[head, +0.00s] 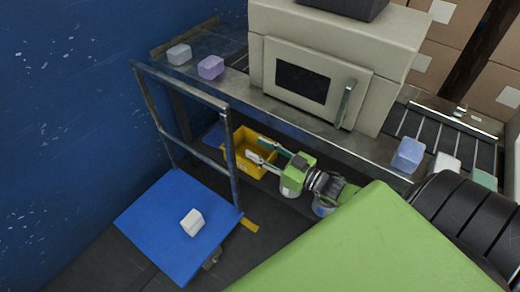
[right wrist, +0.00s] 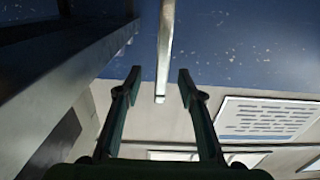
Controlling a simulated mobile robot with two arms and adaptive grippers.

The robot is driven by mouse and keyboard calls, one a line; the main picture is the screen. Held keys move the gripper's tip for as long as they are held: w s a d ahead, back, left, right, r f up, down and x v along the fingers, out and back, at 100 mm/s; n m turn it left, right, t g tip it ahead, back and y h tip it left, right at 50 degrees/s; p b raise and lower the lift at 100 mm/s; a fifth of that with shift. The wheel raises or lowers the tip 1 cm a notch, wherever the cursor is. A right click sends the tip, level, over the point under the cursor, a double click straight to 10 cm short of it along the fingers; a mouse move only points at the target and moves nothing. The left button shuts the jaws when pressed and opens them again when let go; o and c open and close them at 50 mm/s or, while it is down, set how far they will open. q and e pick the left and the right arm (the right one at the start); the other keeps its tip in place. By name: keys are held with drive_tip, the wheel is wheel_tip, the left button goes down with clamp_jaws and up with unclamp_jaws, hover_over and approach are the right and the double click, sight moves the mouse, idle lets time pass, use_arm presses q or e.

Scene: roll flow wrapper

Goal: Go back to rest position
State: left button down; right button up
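My right gripper (head: 256,148) reaches in from the lower right in the head view, below the machine's edge and over a yellow bin (head: 241,163). Its two fingers are spread apart. In the right wrist view the gripper (right wrist: 159,73) is open, with nothing held between the fingers. A pale metal bar (right wrist: 165,50) shows between and beyond the fingertips; I cannot tell whether it is close to them. My left gripper is not in view.
A blue cart (head: 160,240) with a metal handle frame (head: 227,140) stands left of the bin, carrying a white block (head: 192,222). The wrapping machine (head: 325,80) stands behind. A purple block (head: 211,67) and a blue block (head: 408,155) lie on its conveyor.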

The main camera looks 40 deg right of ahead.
idle(0.3)
drive_tip(key=s+d+f+m+g+h, duration=0.15)
drive_tip(key=s+f, duration=0.35)
drive_tip(key=f, duration=0.5)
drive_tip(key=s+f+g+h, duration=0.2)
drive_tip(key=s+f+g, duration=0.15)
drive_tip(key=f, duration=0.65)
drive_tip(key=s+d+f+m+g+h, duration=0.1)
drive_tip(key=s+f+g+h, duration=0.1)
drive_tip(key=s+f, duration=0.5)
drive_tip(key=s+a+f+g, duration=0.3)
drive_tip(key=s+f, duration=0.3)
drive_tip(key=s, duration=0.3)
drive_tip(key=s+a+f+g+p, duration=0.1)
drive_tip(key=s+a+f+g, duration=0.2)
drive_tip(key=s, duration=0.6)
drive_tip(key=s+a+f+g, duration=0.3)
drive_tip(key=s+a+f, duration=0.3)
drive_tip(key=s+f, duration=0.3)
drive_tip(key=shift+s+f+n+h, duration=0.2)
drive_tip(key=shift+s+n+h, duration=0.15)
drive_tip(key=shift+s+n, duration=0.15)
